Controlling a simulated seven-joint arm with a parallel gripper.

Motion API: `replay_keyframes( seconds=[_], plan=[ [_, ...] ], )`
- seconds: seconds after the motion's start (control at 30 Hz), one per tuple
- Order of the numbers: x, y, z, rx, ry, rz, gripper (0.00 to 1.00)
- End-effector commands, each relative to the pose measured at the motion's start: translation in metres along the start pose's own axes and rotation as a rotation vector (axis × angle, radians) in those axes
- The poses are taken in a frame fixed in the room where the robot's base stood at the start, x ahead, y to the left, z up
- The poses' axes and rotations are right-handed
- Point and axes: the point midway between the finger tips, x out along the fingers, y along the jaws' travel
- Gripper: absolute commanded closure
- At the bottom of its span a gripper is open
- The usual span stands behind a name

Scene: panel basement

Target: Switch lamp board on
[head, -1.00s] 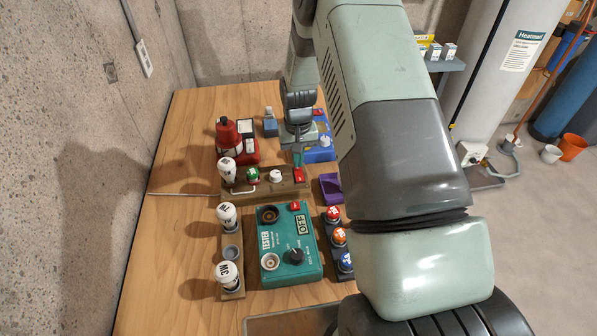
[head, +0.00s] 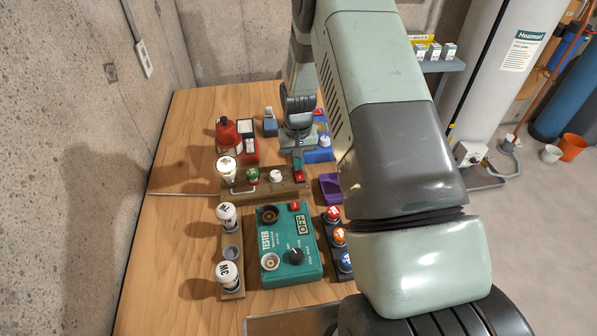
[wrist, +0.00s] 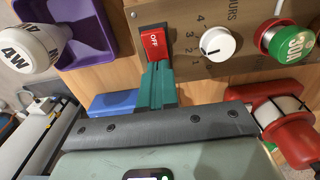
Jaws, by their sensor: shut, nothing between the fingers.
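The lamp board (head: 240,189) is a brown wooden strip across the table's middle. My gripper (wrist: 156,66) is shut and empty. Its teal fingertips are at the rocker's near end and seem to touch it. In the head view the gripper (head: 298,164) partly covers the switch.
A teal tester (head: 285,245) reading OFF stands in front, between a bulb rack (head: 231,253) and a dark strip of coloured caps (head: 338,238). A red device (head: 245,140) stands behind the board. A purple holder (wrist: 75,30) and a 4W bulb (wrist: 28,50) are nearby.

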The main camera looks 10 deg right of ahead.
Motion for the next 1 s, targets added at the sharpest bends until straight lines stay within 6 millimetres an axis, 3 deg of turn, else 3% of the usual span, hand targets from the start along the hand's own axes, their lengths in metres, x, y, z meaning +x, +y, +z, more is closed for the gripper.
replay_keyframes(
  seconds=[0.8,1.0],
  plan=[
    [-0.062,0.000,0.000,0.000,0.002,0.000,1.00],
    [-0.070,0.000,0.000,0.000,0.001,0.000,1.00]
  ],
)
